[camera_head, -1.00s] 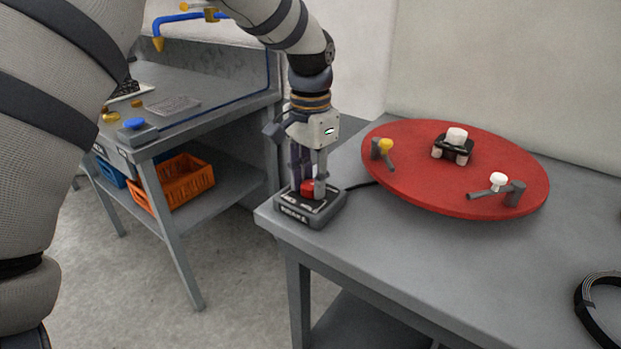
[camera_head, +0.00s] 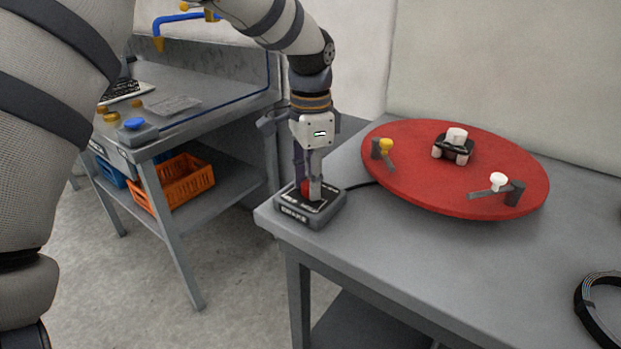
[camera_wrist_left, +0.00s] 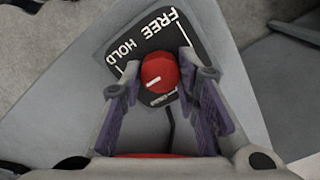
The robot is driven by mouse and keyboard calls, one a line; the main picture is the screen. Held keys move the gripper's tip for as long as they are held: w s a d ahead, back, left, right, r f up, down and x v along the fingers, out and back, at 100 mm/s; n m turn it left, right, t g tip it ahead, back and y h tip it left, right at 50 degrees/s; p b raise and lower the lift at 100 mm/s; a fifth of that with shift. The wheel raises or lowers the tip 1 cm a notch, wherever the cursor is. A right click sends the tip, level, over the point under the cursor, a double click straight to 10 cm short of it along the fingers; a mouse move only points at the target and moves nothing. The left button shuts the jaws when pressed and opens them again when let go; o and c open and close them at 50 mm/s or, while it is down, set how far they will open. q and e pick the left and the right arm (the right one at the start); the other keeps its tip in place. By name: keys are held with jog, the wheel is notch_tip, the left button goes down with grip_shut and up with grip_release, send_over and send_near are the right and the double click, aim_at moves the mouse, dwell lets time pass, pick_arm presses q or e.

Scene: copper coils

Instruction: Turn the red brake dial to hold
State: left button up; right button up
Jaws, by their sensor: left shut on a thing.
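The red brake dial (camera_head: 305,187) sits on a small grey box (camera_head: 296,215) at the near left corner of the table. My left gripper (camera_head: 309,190) points straight down over it and is shut on the dial, hiding much of it. In the left wrist view the red dial (camera_wrist_left: 160,72) lies between the two fingertips (camera_wrist_left: 163,78). A short white mark shows on the lower left of its top. The black label plate (camera_wrist_left: 140,45) carries the words HOLD, at the dial's upper left, and FREE, above it. My right gripper is not in view.
A red round turntable (camera_head: 440,190) with small clamps stands on the grey table (camera_head: 400,255), right of the box. A black coil (camera_head: 597,310) lies at the right edge. A workbench (camera_head: 215,118) with an orange crate (camera_head: 180,180) stands at the left.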

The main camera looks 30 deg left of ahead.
pick_arm(q)
jog(key=shift+f, duration=0.1)
jog(key=o, duration=1.2)
jog(key=shift+c, duration=0.2)
notch_tip(320, 180, up, 12)
